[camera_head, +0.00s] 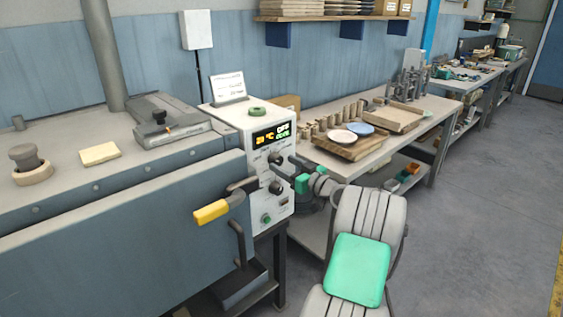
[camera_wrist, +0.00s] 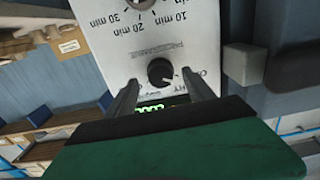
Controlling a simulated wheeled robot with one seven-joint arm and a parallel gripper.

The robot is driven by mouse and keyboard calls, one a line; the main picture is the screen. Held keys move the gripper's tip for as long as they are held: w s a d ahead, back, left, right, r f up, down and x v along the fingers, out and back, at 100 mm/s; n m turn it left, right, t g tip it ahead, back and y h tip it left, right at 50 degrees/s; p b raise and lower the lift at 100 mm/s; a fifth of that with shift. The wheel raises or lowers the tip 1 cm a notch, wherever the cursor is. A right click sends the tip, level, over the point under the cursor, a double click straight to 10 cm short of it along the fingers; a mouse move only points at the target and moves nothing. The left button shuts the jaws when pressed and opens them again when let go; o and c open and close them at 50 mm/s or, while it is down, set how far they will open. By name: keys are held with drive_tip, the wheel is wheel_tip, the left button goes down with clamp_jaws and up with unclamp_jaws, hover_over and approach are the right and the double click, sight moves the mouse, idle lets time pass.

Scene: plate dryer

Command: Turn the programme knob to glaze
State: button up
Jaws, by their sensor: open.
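The programme knob (camera_wrist: 160,72) is a round black knob with a light pointer mark on the white control panel (camera_wrist: 115,45). In the wrist view the pointer is toward its lower right, and the panel print appears upside down. Lettering around the knob is partly hidden by my fingers, and I cannot read glaze. My gripper (camera_wrist: 161,78) is open, its dark fingers on either side of the knob with visible gaps. In the head view the knob (camera_head: 275,158) is the upper one, below the lit display (camera_head: 270,134), with my gripper (camera_head: 286,170) close to the panel.
A second knob (camera_head: 275,187) with minute markings and a green button (camera_head: 266,219) are lower on the panel. A yellow-ended handle (camera_head: 211,211) projects from the dryer front at left. A bench (camera_head: 440,107) with plates stands at right. Open floor lies right.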

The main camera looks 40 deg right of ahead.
drive_tip(key=shift+w, duration=1.05)
clamp_jaws()
